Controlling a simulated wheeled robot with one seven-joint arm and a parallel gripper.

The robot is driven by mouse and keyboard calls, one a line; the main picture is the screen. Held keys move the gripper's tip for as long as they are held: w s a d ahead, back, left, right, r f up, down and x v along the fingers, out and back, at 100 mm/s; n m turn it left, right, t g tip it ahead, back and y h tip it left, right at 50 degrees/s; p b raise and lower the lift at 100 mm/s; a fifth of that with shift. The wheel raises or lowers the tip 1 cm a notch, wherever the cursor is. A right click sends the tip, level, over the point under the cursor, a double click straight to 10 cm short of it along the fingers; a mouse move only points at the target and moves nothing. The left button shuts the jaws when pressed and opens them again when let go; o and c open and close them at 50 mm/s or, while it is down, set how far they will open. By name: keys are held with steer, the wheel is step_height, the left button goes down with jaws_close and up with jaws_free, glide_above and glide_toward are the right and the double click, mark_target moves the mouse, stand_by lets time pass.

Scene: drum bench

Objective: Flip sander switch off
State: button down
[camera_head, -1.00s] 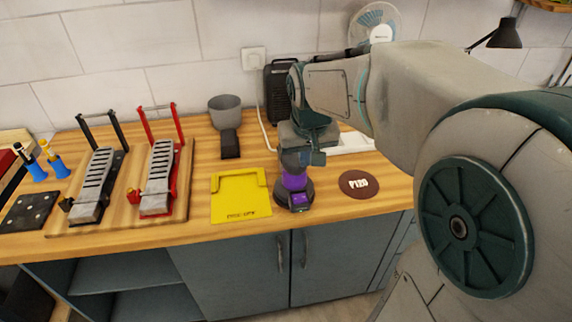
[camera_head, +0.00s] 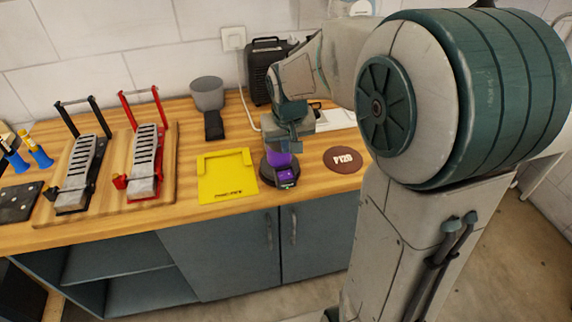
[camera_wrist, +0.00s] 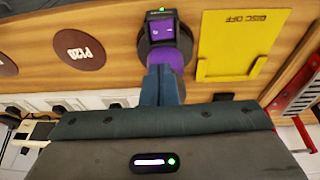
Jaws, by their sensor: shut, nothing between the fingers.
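The sander (camera_head: 283,167) has a purple body, a dark round base and a small dark front box with a lit display (camera_head: 287,177). It stands on the wooden bench near the front edge. In the wrist view the sander (camera_wrist: 170,55) is at top centre, with a small green light at its front. My gripper (camera_head: 290,145) is over the sander's top, pointing down. In the wrist view my gripper's fingers (camera_wrist: 163,85) are shut together and overlap the purple body. I cannot tell whether they touch it. The switch itself is not clearly visible.
A yellow plate (camera_head: 227,179) lies left of the sander, and a brown P120 disc (camera_head: 343,160) lies right. A grey cup-shaped holder (camera_head: 207,95), a black box (camera_head: 262,75) and a white power strip (camera_head: 335,118) are behind. Two clamp fixtures are at left.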

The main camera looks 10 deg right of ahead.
mark_target(288, 172)
steer(key=x, duration=0.5)
steer(key=s+p+x, duration=0.1)
steer(key=x, duration=0.2)
steer(key=shift+d+f, duration=0.15)
steer(key=shift+f, duration=0.6)
steer(key=shift+d+f, duration=0.1)
